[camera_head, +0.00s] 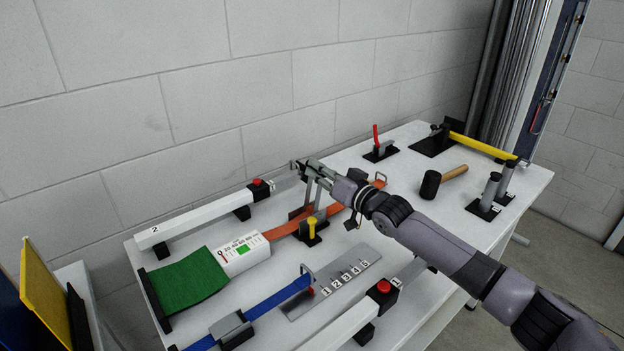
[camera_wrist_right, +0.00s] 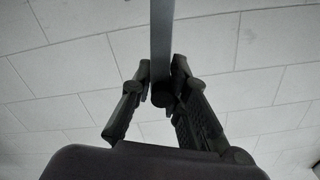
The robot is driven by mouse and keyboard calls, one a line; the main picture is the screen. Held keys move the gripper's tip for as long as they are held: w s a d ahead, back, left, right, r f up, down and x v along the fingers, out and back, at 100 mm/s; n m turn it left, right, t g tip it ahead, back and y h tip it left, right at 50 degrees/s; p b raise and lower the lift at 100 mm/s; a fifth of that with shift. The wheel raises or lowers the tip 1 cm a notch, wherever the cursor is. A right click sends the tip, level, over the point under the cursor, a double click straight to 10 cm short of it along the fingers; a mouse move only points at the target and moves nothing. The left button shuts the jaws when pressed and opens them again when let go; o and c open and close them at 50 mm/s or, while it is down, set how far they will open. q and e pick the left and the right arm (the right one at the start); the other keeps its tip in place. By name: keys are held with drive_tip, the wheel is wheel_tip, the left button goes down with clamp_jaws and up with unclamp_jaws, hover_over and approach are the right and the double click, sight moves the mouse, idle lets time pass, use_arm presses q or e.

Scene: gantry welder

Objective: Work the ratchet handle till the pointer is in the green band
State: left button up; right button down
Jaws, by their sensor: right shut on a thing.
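The ratchet (camera_head: 300,212) sits on an orange strap (camera_head: 284,229) on the white table. Its grey handle (camera_head: 308,190) stands up steeply from the ratchet body. My right gripper (camera_head: 303,168) is shut on the upper end of the handle. In the right wrist view, the fingers (camera_wrist_right: 162,88) close around a grey bar (camera_wrist_right: 162,35), the handle. The white gauge box (camera_head: 240,254) stands at the strap's left end, with a scale and a green patch. A small red mark shows at the scale's left; whether it is the pointer is too small to tell. My left gripper is out of view.
A yellow-topped post (camera_head: 311,226) stands close in front of the ratchet. A blue strap (camera_head: 280,296) and numbered plate (camera_head: 336,285) lie nearer. White bars with red buttons flank them. A mallet (camera_head: 432,183) and red lever (camera_head: 376,140) stand farther right.

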drive_tip(key=shift+w+d+f+m+b, duration=0.1)
drive_tip(key=shift+w+d+m+b, duration=0.5)
drive_tip(key=shift+d+m+b, duration=0.45)
drive_tip(key=shift+a, duration=0.2)
drive_tip(key=c, duration=1.6)
unclamp_jaws()
drive_tip(key=shift+o, duration=0.2)
drive_tip(key=v, duration=1.2)
drive_tip(key=shift+a, duration=0.15)
drive_tip(key=shift+c, duration=0.2)
